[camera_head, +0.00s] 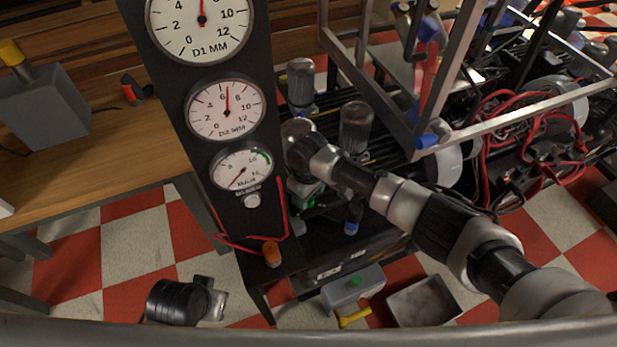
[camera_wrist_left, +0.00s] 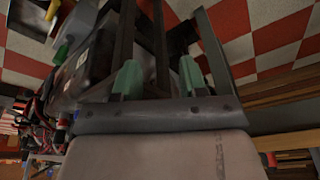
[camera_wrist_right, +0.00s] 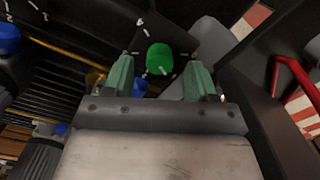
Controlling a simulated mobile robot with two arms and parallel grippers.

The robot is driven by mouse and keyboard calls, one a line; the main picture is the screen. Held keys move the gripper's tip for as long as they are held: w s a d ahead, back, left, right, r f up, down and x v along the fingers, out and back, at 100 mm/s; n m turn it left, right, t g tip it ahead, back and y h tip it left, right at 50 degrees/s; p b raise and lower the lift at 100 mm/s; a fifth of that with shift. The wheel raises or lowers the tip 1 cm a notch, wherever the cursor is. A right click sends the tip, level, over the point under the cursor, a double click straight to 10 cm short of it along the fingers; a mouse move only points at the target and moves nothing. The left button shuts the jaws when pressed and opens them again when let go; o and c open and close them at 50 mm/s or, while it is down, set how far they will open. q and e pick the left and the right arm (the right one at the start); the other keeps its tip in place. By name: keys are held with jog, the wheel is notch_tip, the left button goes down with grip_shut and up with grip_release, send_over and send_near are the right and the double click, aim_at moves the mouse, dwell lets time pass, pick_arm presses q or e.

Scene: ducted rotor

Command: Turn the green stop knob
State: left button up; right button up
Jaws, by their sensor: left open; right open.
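The green stop knob (camera_wrist_right: 159,59) is round and sits on a dark panel with white marks in the right wrist view. My right gripper (camera_wrist_right: 160,66) is open, with its pale green fingers on either side of the knob in that picture. A gap shows on both sides, and I cannot tell how deep the knob lies between the tips. My left gripper (camera_wrist_left: 160,75) is open and empty in the left wrist view, near a dark frame.
A black gauge column (camera_head: 227,150) with several dials stands left of the right hand. An orange knob (camera_head: 271,250) and red cable are below it. A metal frame (camera_head: 440,80) stands at upper right. A grey box with a green button (camera_head: 353,282) is low down.

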pick_arm(q)
notch_tip(320, 180, down, 10)
jog(key=p, duration=0.2)
jog(key=shift+s+r+g, duration=0.2)
jog(key=shift+s+g, duration=0.1)
pick_arm(e)
notch_tip(320, 180, up, 9)
